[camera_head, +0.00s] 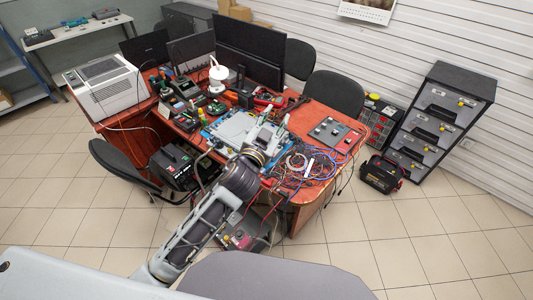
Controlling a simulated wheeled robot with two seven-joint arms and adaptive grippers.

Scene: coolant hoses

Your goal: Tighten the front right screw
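My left arm reaches up from the bottom left to the red-brown table. My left gripper (274,112) is over the table, its two pale fingers apart with nothing visible between them. Beside and partly behind it lies a pale board with blue edges (228,127), partly hidden by the gripper and wrist. I cannot make out the front right screw; it is too small or hidden. I cannot tell whether the gripper touches the board. My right gripper is not in view.
Tangled coloured cables (294,167) lie right of my wrist. A dark panel with knobs (329,131) is near the table's right end. Monitors (250,52) stand behind, and a white boxy device (106,85) is at left.

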